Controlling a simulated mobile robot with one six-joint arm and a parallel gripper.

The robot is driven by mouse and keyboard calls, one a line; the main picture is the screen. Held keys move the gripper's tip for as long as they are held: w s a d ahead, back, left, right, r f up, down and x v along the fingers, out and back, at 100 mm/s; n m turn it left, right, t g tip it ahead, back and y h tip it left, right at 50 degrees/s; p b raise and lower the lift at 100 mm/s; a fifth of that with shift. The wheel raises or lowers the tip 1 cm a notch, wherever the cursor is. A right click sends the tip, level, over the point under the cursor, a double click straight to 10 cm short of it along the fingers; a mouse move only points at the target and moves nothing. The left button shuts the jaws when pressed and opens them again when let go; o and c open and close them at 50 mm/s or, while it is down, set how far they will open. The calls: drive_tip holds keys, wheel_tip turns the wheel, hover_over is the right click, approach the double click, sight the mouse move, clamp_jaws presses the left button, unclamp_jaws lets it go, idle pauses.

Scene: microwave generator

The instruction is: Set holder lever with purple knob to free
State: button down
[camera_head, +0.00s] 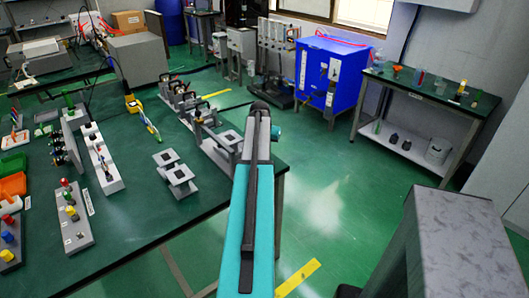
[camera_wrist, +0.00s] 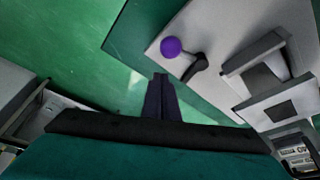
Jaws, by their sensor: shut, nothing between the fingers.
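In the wrist view the purple knob (camera_wrist: 171,47) is a ball on the end of a short dark lever (camera_wrist: 195,68). The lever is mounted on a light grey holder base (camera_wrist: 215,28) on the green table. My gripper (camera_wrist: 160,78) shows as two dark fingers pressed together, empty. In the picture its tips are just below and left of the knob, with a small gap between them. In the head view my arm reaches to the table's right edge; the gripper and the purple knob cannot be made out there.
Grey bracket blocks (camera_wrist: 255,60) stand on the base right of the lever. Floor shows beyond the table edge at left. In the head view the green table (camera_head: 130,240) carries several fixtures, including a grey stand (camera_head: 178,175) left of my arm. A blue cabinet (camera_head: 330,75) stands behind.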

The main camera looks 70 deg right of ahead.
drive_tip(key=shift+s+d+r, duration=0.15)
drive_tip(key=shift+s+d, duration=0.05)
drive_tip(key=shift+d, duration=0.65)
drive_tip(key=b+v, duration=0.1)
drive_tip(key=v, duration=0.9)
drive_tip(key=shift+w+b, duration=0.3)
drive_tip(key=shift+b, duration=0.1)
drive_tip(key=shift+a, duration=0.1)
